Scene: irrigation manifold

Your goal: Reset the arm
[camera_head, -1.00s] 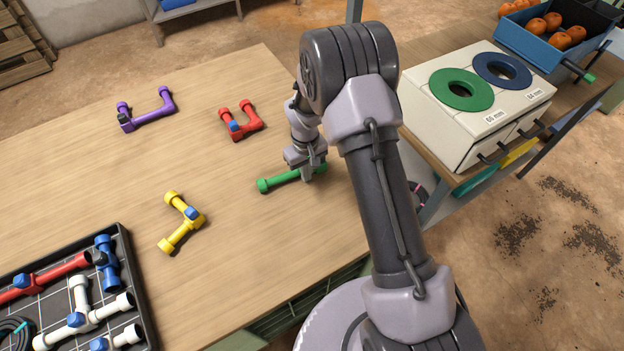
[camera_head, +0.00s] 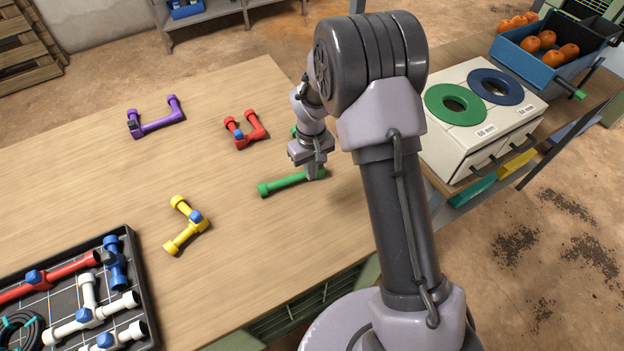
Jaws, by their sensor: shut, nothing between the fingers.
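My gripper (camera_head: 313,172) is shut and points down at the right part of the table. Its fingertips are at the right end of a green pipe piece (camera_head: 285,185), in front of it in this view. I cannot tell whether they touch it. The green pipe lies on the wooden table (camera_head: 120,185). A bit of green also shows behind my gripper, mostly hidden by it. My arm stands over the table's right edge, its elbow raised high.
A red pipe piece (camera_head: 243,138), a purple one (camera_head: 157,124) and a yellow one (camera_head: 184,228) lie on the table. A black tray (camera_head: 140,275) of fittings is at lower left. At right are a white box (camera_head: 465,145) with green and blue rings and a blue crate (camera_head: 530,67) with orange fruit.

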